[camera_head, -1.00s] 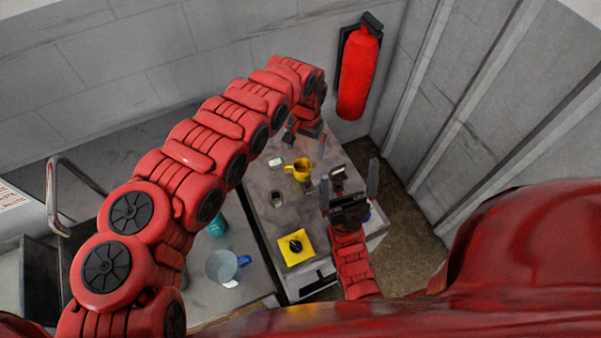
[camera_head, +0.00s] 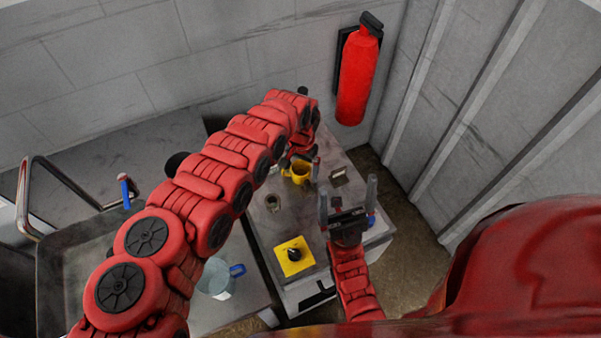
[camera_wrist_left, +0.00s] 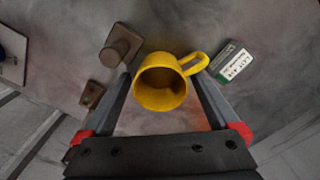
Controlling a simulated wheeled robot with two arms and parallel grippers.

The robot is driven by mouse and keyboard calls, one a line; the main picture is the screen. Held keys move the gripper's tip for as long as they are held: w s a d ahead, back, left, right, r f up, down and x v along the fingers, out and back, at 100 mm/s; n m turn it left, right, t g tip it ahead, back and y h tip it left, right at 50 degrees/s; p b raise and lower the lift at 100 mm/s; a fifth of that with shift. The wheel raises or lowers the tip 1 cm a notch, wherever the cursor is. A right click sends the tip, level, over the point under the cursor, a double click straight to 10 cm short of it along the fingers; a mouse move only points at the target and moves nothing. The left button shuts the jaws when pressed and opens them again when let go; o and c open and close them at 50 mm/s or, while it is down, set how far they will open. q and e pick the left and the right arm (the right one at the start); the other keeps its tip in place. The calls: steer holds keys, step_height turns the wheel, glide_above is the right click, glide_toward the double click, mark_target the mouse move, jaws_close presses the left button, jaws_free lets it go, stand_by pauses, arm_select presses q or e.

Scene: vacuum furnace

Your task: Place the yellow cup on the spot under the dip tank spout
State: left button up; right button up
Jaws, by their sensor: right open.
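The yellow cup (camera_head: 299,173) stands on the grey worktop. In the left wrist view the cup (camera_wrist_left: 161,88) shows its open mouth, with its handle to the upper right. My left gripper (camera_head: 304,155) is at the cup's far side in the head view. Its open fingers (camera_wrist_left: 163,88) lie on either side of the cup in the wrist view; whether they touch it I cannot tell. My right gripper (camera_head: 347,207) is open and empty above the worktop's right edge. A curved metal pipe (camera_head: 30,195) stands by a dark tank at the left; I cannot clearly identify the spout spot.
A yellow panel with a black knob (camera_head: 294,255) is at the worktop's near end. A clear jug with a blue handle (camera_head: 216,279) stands left of it, partly behind my left arm. Brown metal pieces (camera_wrist_left: 121,47) and a labelled item (camera_wrist_left: 232,64) lie near the cup.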

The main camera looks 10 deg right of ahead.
arm_select(q)
steer(key=c, duration=1.4)
steer(key=shift+r, duration=0.15)
